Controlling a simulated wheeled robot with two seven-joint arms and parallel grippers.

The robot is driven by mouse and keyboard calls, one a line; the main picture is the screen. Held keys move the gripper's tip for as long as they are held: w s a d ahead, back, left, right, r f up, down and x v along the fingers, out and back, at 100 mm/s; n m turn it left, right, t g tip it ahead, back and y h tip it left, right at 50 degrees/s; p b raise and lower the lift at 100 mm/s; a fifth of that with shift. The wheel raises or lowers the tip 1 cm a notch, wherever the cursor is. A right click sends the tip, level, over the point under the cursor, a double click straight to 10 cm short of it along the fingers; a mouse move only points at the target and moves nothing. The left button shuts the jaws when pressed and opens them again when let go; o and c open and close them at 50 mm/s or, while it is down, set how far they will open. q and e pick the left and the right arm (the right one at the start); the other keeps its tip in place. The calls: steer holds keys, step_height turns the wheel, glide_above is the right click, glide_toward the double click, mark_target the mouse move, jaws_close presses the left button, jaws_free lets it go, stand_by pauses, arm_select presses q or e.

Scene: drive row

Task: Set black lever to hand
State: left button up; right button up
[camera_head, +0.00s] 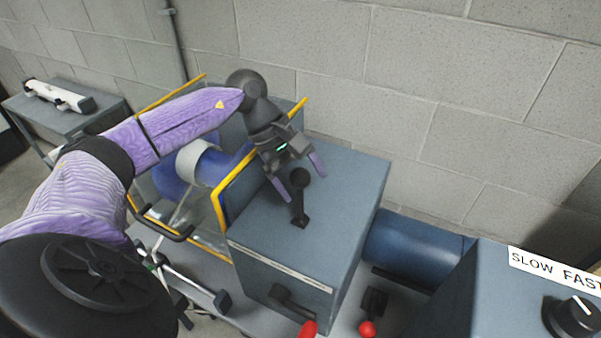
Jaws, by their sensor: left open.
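The black lever (300,203) stands on top of a blue-grey box (335,225). It has a round knob at its upper end and is close to upright in the head view. My left gripper (302,176) is open, with its two purple fingertips on either side of the lever's knob. I cannot tell whether a finger touches the knob. Any position labels for the lever are not readable. My right gripper is not in view.
Red-tipped handles (367,328) sit low in front of the box. A blue cylinder (412,248) joins it to a cabinet with a SLOW FAST dial (573,317) at right. A yellow-edged guard (222,212) stands at left. A block wall closes the back.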

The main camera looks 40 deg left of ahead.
arm_select(q)
steer(key=v, duration=1)
steer(key=shift+b, duration=0.35)
steer(key=shift+f, duration=0.1)
